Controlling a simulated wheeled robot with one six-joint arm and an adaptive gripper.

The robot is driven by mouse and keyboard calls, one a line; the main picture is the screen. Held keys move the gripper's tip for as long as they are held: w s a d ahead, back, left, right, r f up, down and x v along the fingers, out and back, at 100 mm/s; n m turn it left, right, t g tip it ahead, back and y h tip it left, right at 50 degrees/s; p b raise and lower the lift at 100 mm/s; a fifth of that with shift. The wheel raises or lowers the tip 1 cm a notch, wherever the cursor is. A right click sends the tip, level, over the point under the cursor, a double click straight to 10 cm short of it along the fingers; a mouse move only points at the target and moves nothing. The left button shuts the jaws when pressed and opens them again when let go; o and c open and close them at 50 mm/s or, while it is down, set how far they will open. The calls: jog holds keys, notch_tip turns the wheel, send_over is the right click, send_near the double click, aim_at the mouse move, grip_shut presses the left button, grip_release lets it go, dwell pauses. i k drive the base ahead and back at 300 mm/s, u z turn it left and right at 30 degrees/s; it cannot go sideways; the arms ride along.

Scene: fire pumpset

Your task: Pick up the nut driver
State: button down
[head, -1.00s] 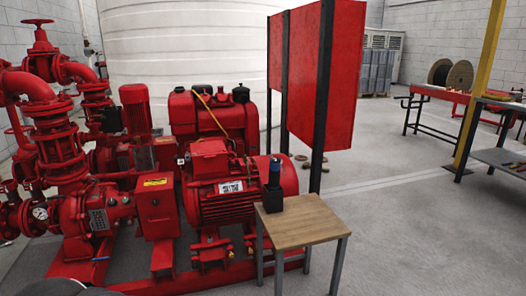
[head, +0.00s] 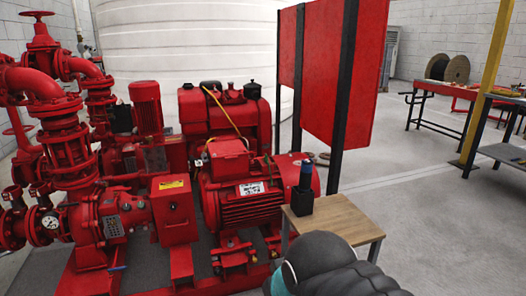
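A tool with a blue top (head: 307,166) and a dark body stands upright in a black holder (head: 300,204) on a small wooden-topped table (head: 345,221). It looks like the nut driver, but its lower part is hidden in the holder. A dark grey rounded part of my arm with a teal ring fills the bottom edge, in front of the table's near side. My gripper's fingers do not show.
The red pumpset (head: 235,190) stands left of and behind the table, close to it. Red panels on black posts (head: 340,80) rise behind the table. The floor to the right is open.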

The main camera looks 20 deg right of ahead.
aim_at(307, 171)
jog(key=z, duration=0.05)
jog(key=i, duration=1)
jog(key=z, duration=3.5)
jog(key=k, duration=0.95)
jog(key=u, duration=1.7)
